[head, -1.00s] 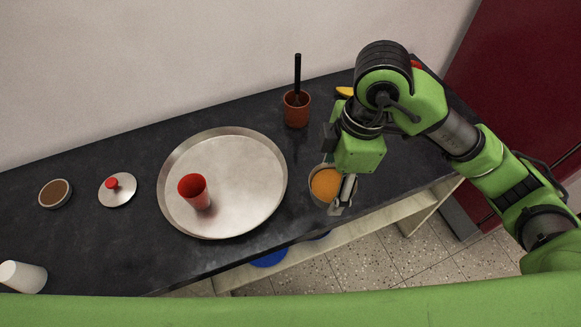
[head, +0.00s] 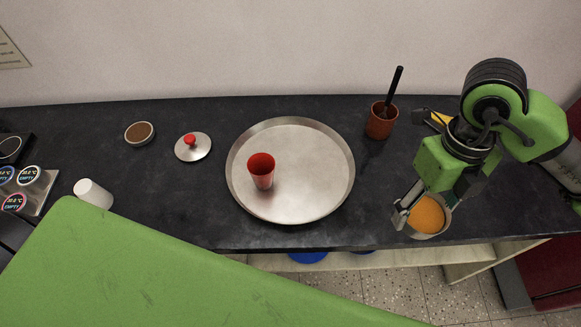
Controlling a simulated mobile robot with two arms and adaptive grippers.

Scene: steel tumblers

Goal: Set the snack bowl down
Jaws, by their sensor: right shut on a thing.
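A steel bowl with orange contents (head: 427,214), which I take for the snack bowl, is at the front edge of the dark counter, right of the round tray. My right gripper (head: 424,203) is shut on this bowl, with a finger at its left side. The bowl looks roughly level. I cannot tell whether its base touches the counter, because its underside is hidden. My left gripper is not in view.
A round steel tray (head: 315,190) carries a red tumbler (head: 262,172). A brown cup with a black-handled tool (head: 381,122) stands behind. A lid (head: 194,150), a small brown-filled bowl (head: 140,133) and a white cup (head: 93,194) are left. Counter between tray and bowl is clear.

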